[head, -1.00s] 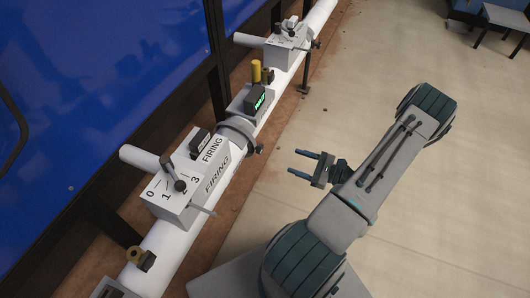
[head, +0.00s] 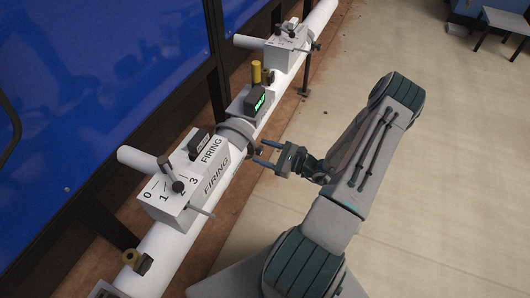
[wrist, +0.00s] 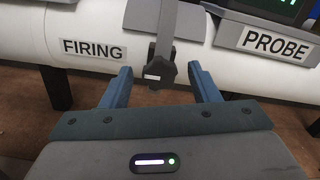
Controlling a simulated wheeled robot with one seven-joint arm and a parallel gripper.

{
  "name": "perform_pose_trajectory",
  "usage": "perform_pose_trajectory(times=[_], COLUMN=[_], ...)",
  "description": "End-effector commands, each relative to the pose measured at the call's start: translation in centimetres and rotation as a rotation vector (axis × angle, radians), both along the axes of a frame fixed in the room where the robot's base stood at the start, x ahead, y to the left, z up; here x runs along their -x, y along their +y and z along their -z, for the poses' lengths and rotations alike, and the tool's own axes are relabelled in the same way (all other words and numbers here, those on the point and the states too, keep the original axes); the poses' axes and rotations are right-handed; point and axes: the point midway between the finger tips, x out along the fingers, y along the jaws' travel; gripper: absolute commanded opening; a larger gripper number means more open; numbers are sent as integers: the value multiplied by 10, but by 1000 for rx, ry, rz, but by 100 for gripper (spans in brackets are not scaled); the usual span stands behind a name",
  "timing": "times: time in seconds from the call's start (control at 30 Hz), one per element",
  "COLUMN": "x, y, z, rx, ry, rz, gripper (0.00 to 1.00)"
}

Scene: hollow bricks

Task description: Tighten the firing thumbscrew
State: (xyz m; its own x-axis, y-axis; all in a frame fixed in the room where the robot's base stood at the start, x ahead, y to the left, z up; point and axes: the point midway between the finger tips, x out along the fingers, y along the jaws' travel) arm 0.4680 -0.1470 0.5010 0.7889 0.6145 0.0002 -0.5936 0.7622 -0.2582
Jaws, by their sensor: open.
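The firing thumbscrew is a dark knob (wrist: 158,68) at the lower end of a grey clamp band (wrist: 176,22) around the white pipe, in the wrist view. A FIRING label (wrist: 94,48) is on the pipe to its left. In the head view the clamp band (head: 236,133) sits between the FIRING box (head: 180,190) and the box with the green display; the knob there is largely hidden by my fingers. My gripper (head: 262,152) is open, its fingertips close to the knob. In the wrist view the knob lies between and slightly beyond the two fingers (wrist: 160,80), with gaps on both sides.
A PROBE label (wrist: 275,43) and the green-lit display box (head: 256,100) are right of the clamp. A lever (head: 170,172) stands on the FIRING box. Another box (head: 288,45) is farther along the pipe. The floor (head: 440,190) right of my arm is clear.

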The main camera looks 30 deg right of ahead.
Motion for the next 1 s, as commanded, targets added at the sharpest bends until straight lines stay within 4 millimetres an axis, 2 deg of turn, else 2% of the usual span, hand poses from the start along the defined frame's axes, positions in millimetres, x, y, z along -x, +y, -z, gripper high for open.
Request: perform_pose_trajectory(times=[0.03,0.07,0.2,0.63,1.0], x=[0,0,0,0,0], y=[0,0,0,0,0], z=[0,0,0,-1,-3], rx=[0,0,0,-49,-273], ry=[0,0,0,40,214], rz=[0,0,0,-1,-2], gripper=[55,50,11,11,11])
